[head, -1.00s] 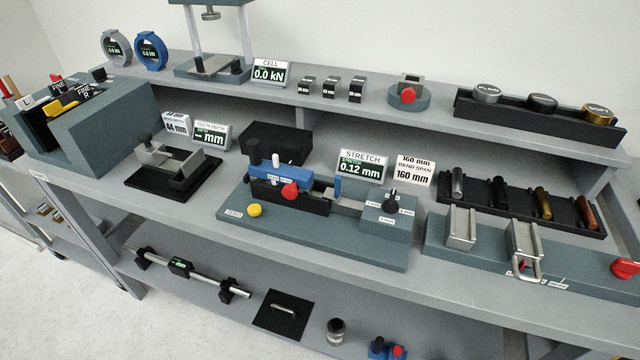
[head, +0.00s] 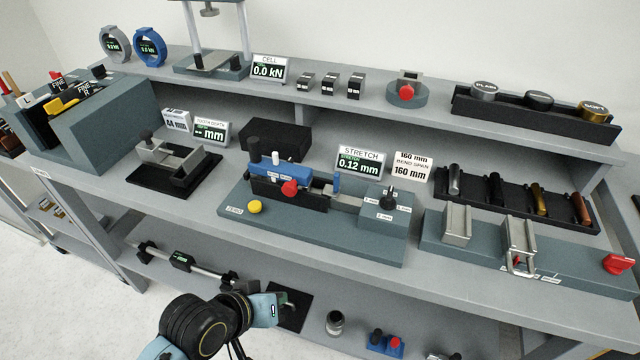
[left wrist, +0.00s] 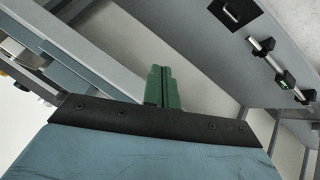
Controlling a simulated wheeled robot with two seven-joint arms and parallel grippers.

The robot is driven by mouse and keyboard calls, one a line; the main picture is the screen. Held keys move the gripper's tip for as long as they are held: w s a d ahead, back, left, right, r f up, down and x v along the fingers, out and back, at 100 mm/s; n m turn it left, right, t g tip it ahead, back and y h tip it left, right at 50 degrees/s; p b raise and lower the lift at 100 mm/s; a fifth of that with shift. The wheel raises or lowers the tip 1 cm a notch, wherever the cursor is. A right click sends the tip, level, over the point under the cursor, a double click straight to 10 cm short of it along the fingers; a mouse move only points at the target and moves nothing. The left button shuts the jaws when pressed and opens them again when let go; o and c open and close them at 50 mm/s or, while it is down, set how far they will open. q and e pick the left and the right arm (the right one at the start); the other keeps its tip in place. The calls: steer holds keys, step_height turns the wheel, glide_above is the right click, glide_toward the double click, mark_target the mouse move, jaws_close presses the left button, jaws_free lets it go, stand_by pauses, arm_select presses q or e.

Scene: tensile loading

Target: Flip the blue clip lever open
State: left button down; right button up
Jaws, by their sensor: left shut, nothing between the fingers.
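The stretch fixture (head: 320,222) stands on the bench in the middle of the head view. A blue clip part (head: 281,173) with a black knob and a white peg lies along its black block, with a red knob in front. A small upright blue piece (head: 337,182) stands to its right. I cannot tell which of these is the lever. My left arm is at the bottom of the head view, in front of the lower shelf, well below the fixture. My left gripper's green fingers (left wrist: 162,88) are together and empty in the left wrist view. My right gripper is not in view.
The bench's front edge (head: 330,278) lies between my left arm and the fixture. A yellow button (head: 255,207) and a black dial (head: 388,197) sit on the fixture. A black mat (head: 290,318) and a rod gauge (head: 182,261) lie on the lower shelf.

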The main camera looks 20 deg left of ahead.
arm_select(q)
steer(key=w+d+r+n+t+h, duration=0.2)
steer(key=w+r+n+t, duration=0.2)
steer(key=w+r+n, duration=0.15)
steer(key=n+t, duration=0.5)
glide_toward(321, 195)
steer(key=r, duration=0.2)
steer(key=shift+s+d+r, duration=0.2)
steer(key=shift+s+r, duration=0.05)
steer(key=shift+r, duration=0.15)
steer(key=shift+w+a+r+n, duration=0.2)
steer(key=shift+r+n, duration=0.15)
steer(key=shift+n, duration=0.3)
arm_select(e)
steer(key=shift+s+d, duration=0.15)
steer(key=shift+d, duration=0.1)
arm_select(q)
steer(key=shift+w, duration=0.1)
steer(key=x, duration=0.9)
steer(key=shift+w+d+b, duration=0.1)
steer(key=shift+w+b, duration=0.25)
steer(key=shift+w, duration=0.05)
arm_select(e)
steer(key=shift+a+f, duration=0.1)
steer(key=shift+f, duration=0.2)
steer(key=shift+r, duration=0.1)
